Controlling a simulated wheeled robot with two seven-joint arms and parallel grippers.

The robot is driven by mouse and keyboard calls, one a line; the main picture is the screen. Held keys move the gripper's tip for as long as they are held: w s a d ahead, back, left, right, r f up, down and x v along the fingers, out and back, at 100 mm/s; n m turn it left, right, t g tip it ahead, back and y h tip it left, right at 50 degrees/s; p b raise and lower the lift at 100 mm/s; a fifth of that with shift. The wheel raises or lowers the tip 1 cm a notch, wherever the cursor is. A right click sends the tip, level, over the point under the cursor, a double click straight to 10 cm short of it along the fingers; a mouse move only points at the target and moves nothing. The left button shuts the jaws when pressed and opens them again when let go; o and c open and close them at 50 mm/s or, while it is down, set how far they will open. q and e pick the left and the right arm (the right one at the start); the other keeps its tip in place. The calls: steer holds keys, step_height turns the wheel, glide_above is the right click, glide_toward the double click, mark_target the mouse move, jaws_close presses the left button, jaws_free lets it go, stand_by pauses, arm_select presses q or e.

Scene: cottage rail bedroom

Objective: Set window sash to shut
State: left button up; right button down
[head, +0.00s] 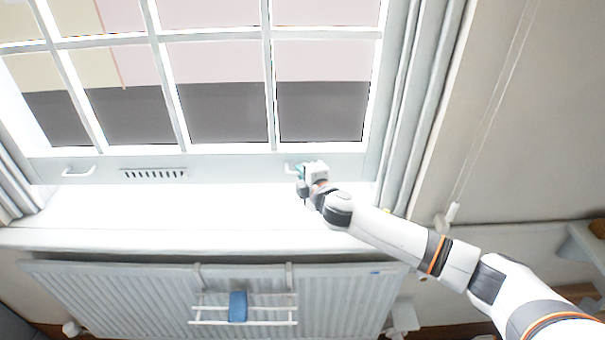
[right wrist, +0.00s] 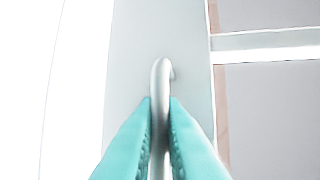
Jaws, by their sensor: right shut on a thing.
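The window sash (head: 230,163) is a pale frame with white glazing bars, in the upper part of the head view. Its bottom rail lies just above the white sill, with no clear gap that I can make out in the glare. A lift handle (head: 78,172) is on the left of the rail. My right gripper (head: 300,170) is at the other handle, at the right end of the rail. In the right wrist view, its teal fingers (right wrist: 160,120) are shut on that handle (right wrist: 160,78), a rounded metal bar. My left gripper is not in view.
The bright white sill (head: 200,215) is clear. Below it is a radiator (head: 120,300) with a hanging rack (head: 245,312) and a blue cloth (head: 238,306). Curtains (head: 412,110) hang at both sides. A cord (head: 490,110) hangs on the right wall.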

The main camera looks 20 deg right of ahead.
step_height(320, 180, down, 10)
steer(key=b, duration=0.6)
steer(key=shift+s+r, duration=0.15)
steer(key=shift+r, duration=0.2)
steer(key=c, duration=1.6)
jaws_free()
steer(key=shift+o, duration=0.4)
steer(key=shift+r, duration=0.15)
steer(key=shift+r, duration=0.1)
steer(key=v, duration=1.1)
steer(key=shift+s+b, duration=0.3)
steer(key=shift+s, duration=0.1)
